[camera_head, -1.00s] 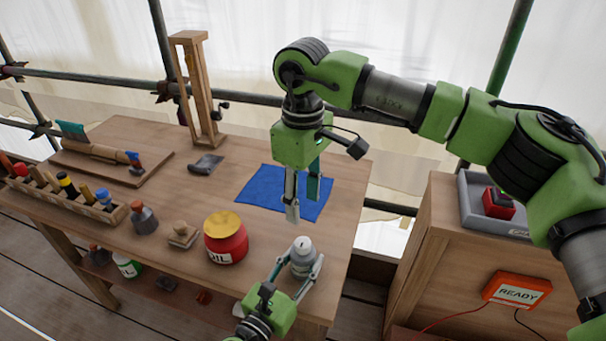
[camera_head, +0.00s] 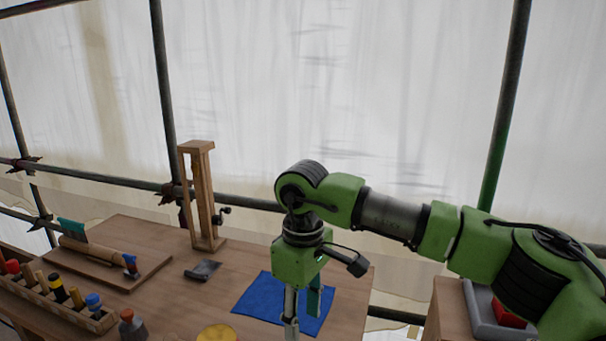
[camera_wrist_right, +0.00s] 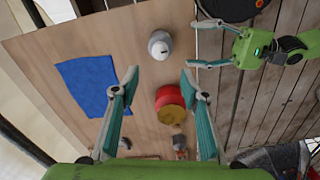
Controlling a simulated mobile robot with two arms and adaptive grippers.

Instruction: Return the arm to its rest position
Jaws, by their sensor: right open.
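My right gripper (camera_head: 303,318) hangs fingers down above the workbench (camera_head: 200,307), in front of the blue cloth (camera_head: 262,297). In the right wrist view its two fingers (camera_wrist_right: 160,78) are spread with nothing between them. My left gripper (camera_wrist_right: 205,45) shows at the top right of that view. Its fingers are apart and point at a grey-white jar (camera_wrist_right: 159,45), with a small gap between fingertips and jar. The left gripper and the jar are outside the head view.
A red jar with a yellow lid (camera_wrist_right: 171,104) stands on the bench. A wooden upright frame (camera_head: 203,195), a dark flat piece (camera_head: 202,270), a board with a roller (camera_head: 100,262) and a rack of tools (camera_head: 60,300) are further left. A grey tray (camera_head: 483,315) is at right.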

